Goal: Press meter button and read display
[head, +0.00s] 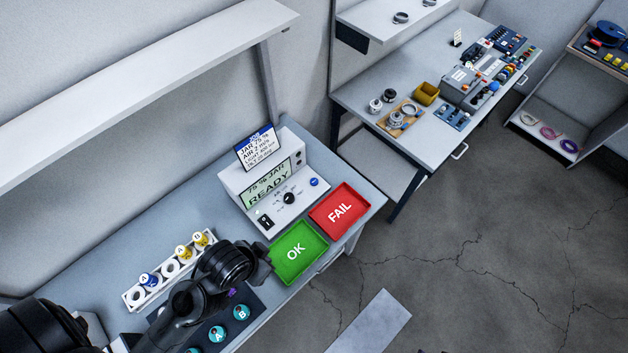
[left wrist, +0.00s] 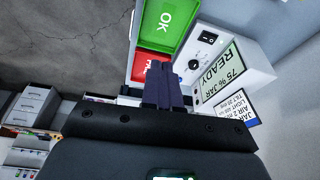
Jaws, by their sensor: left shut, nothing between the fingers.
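The white meter (head: 236,184) stands on the near bench. Its green display (head: 272,184) reads "75 % JAR" and "READY"; the display also shows in the left wrist view (left wrist: 220,75). The meter's front has a blue button (head: 314,182), a black knob (head: 289,198) and a black rocker switch (head: 266,221). My left gripper (left wrist: 160,68) is shut and empty, its fingers pointing past the meter's front toward the trays. My right gripper is not in view.
A green OK tray (head: 318,249) and a red FAIL tray (head: 361,201) lie before the meter. A card (head: 260,148) listing values stands behind it. A white rack (head: 132,300) holds lettered jars left of my arm. A second bench (head: 455,50) carries other gear.

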